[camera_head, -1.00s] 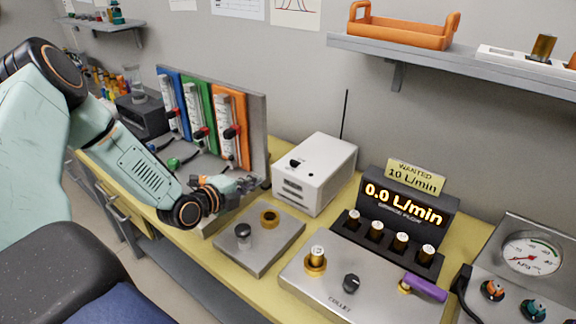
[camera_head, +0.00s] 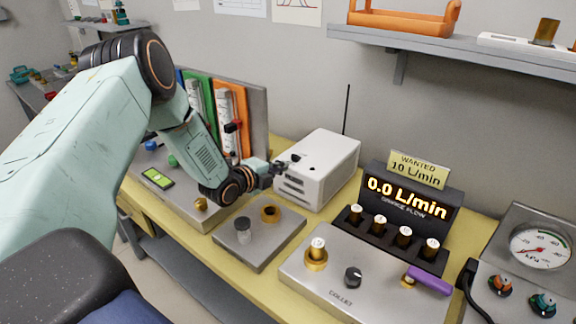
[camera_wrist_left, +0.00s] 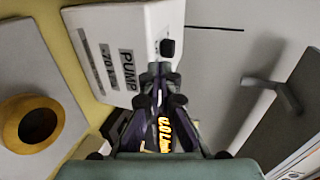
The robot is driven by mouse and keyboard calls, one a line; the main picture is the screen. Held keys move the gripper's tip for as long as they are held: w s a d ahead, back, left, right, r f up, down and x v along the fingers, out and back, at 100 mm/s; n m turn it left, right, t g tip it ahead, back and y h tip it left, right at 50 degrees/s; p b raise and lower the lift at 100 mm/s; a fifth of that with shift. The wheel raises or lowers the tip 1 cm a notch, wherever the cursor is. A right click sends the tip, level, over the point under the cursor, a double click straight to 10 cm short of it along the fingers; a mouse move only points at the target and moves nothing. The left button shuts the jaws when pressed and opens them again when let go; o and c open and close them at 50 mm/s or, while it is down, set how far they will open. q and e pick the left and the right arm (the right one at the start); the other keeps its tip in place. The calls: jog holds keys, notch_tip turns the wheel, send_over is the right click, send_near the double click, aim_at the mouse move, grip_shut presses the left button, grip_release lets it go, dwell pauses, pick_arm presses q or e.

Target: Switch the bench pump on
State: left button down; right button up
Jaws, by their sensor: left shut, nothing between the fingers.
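The bench pump (camera_head: 325,165) is a white box in the middle of the bench in the head view. In the left wrist view the pump (camera_wrist_left: 112,25) carries a "PUMP" label, with a black switch (camera_wrist_left: 167,47) on one face. My left gripper (camera_head: 281,167) is shut and empty at the pump's near left edge, close to the switch (camera_head: 296,157). In the wrist view the closed fingertips (camera_wrist_left: 160,75) point at the switch, just short of it or touching; I cannot tell which. My right gripper is out of view.
The flow display (camera_head: 410,198) reads 0.0 L/min, under a sign (camera_head: 418,169) reading "WANTED 10 L/min". A steel collet plate (camera_head: 325,285) and a smaller plate (camera_head: 265,250) lie in front. Flowmeters (camera_head: 230,115) stand left, partly behind my arm. A thin antenna (camera_head: 346,108) rises behind the pump.

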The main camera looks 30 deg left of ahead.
aim_at(294, 157)
pick_arm(q)
jog(key=w, duration=0.3)
jog(key=shift+w+a+f, duration=0.15)
jog(key=shift+a+f, duration=0.1)
jog(key=shift+w+r, duration=0.1)
jog(key=shift+w, duration=0.05)
jog(key=shift+w+d+r, duration=0.15)
jog(key=shift+d, duration=0.2)
jog(key=shift+a, duration=0.15)
jog(key=shift+w+f+b, duration=0.2)
jog(key=shift+w+b, duration=0.25)
jog(key=shift+w, duration=0.05)
jog(key=shift+w+d+r+b, duration=0.15)
jog(key=shift+w+b, duration=0.3)
jog(key=shift+w, duration=0.45)
jog(key=shift+s, duration=0.15)
